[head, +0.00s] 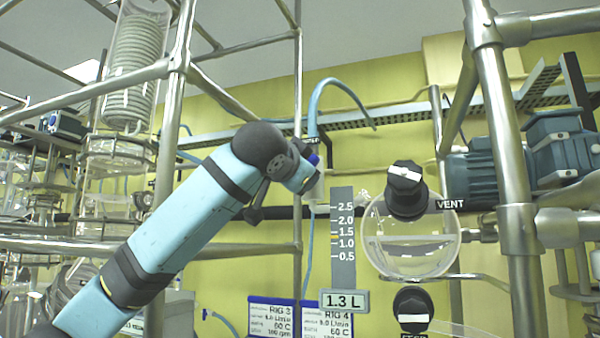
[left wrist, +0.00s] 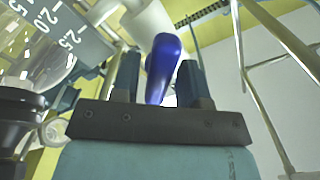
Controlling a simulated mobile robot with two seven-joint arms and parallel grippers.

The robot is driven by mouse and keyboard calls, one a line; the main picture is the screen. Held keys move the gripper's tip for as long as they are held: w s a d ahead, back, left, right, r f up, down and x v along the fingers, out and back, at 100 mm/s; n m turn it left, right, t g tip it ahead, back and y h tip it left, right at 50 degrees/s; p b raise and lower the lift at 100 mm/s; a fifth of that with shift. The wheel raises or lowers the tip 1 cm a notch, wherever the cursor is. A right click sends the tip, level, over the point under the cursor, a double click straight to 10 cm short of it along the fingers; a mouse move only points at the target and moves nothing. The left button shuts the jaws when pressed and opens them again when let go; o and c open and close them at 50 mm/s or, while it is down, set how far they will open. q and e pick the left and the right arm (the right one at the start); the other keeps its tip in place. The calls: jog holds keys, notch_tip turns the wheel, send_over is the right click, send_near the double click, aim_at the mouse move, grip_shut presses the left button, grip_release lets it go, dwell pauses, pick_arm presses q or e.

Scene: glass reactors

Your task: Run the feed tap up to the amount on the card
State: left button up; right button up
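The card (head: 344,301) reads 1.3 L. Above it is a grey scale plate (head: 343,270) marked 0.5 to 2.5, with an orange mark between 1.0 and 1.5. The round glass vessel (head: 410,262) beside it holds clear liquid, its surface between the heights of the 1.0 and 1.5 marks from here. My left gripper (head: 308,170) is at the feed tap, left of the scale. In the left wrist view the tap's blue lever (left wrist: 162,68) stands between my two fingers (left wrist: 158,78), with a small gap visible on the left side. My right gripper is out of view.
A black knob labelled VENT (head: 406,190) sits on the vessel's top. Another black knob (head: 412,308) is below the vessel, its label cut off. Steel frame poles (head: 510,150) stand at right and left. Rig cards (head: 300,316) hang at the bottom. A blue hose (head: 314,100) rises above the tap.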

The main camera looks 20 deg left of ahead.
pick_arm(q)
jog(key=c, duration=0.5)
jog(key=shift+m, duration=0.3)
jog(key=m, duration=0.3)
jog(key=shift+r+m, duration=0.1)
jog(key=shift+m, duration=0.2)
jog(key=m, duration=0.3)
jog(key=shift+m, duration=1.4)
